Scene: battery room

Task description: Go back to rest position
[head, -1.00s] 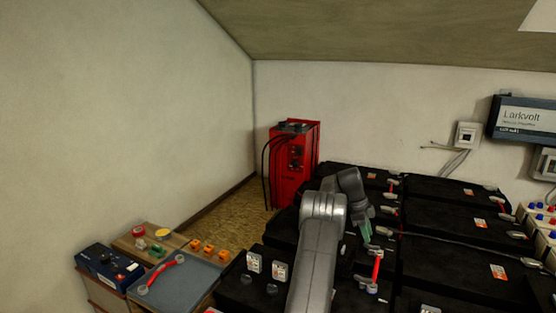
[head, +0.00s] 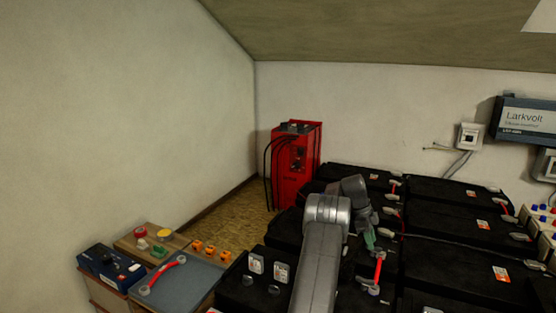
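My arm (head: 322,255) reaches forward over the black batteries (head: 455,225), with its elbow raised and its wrist bent down to the right. My gripper (head: 372,242) is at the end, low over the battery tops. It is small, dark and partly hidden by my arm, so its fingers cannot be made out. A red link bar (head: 379,268) with grey ends stands out on the batteries just below and right of the gripper. I cannot tell whether they touch.
A red charger cabinet (head: 296,165) with black cables stands in the back corner. At lower left, a blue-grey tray (head: 195,274) holds another red link (head: 163,275), beside coloured caps and a dark box (head: 108,263). A strip of floor (head: 225,222) is clear along the left wall.

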